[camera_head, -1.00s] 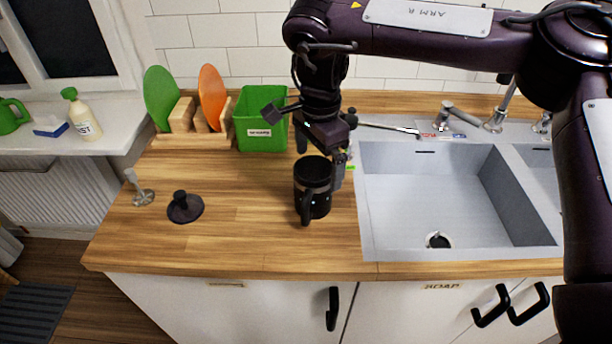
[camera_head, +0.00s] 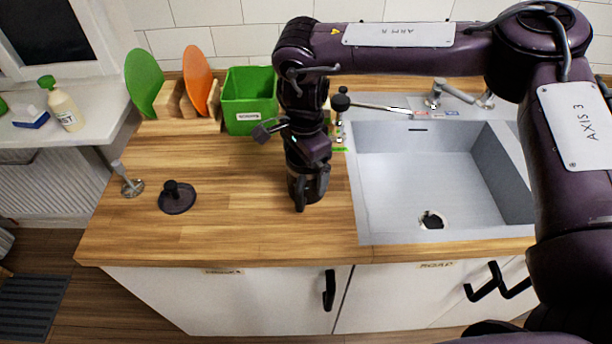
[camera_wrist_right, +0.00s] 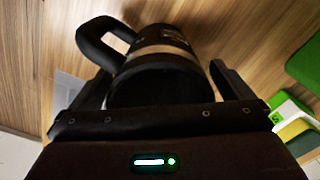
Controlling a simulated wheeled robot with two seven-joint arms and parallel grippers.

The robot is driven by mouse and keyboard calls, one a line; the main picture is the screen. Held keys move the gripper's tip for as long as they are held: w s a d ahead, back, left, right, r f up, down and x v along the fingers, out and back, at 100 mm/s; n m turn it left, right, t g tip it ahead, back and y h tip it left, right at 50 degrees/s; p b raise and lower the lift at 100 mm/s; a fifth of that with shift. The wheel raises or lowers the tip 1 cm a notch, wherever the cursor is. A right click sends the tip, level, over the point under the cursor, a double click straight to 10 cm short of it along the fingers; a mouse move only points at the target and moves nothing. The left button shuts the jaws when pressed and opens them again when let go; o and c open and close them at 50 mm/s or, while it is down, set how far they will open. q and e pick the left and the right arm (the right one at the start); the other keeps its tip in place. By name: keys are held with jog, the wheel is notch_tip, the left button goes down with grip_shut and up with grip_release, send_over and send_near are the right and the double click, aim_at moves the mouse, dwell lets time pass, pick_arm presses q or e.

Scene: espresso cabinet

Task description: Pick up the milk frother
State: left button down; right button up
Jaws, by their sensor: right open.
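The milk frother, which I take to be the dark jug with a side handle (camera_head: 299,196), stands on the wooden worktop left of the sink. In the head view my right gripper (camera_head: 309,178) is over it, pointing down and hiding its upper part. In the right wrist view the frother (camera_wrist_right: 160,52) lies between the two open fingers of the gripper (camera_wrist_right: 158,82), its handle at upper left. Contact with the fingers cannot be told. A dark round lid-like piece with a knob (camera_head: 176,198) lies on the worktop to the left. My left gripper is not in view.
A green bin (camera_head: 247,100) and a wooden rack (camera_head: 178,104) with green and orange boards stand at the back. A metal tamper-like tool (camera_head: 129,184) is at the left. The sink (camera_head: 430,185) is right. The worktop's front middle is clear.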

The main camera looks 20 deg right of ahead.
jog(key=c, duration=1.5)
jog(key=shift+r, duration=0.2)
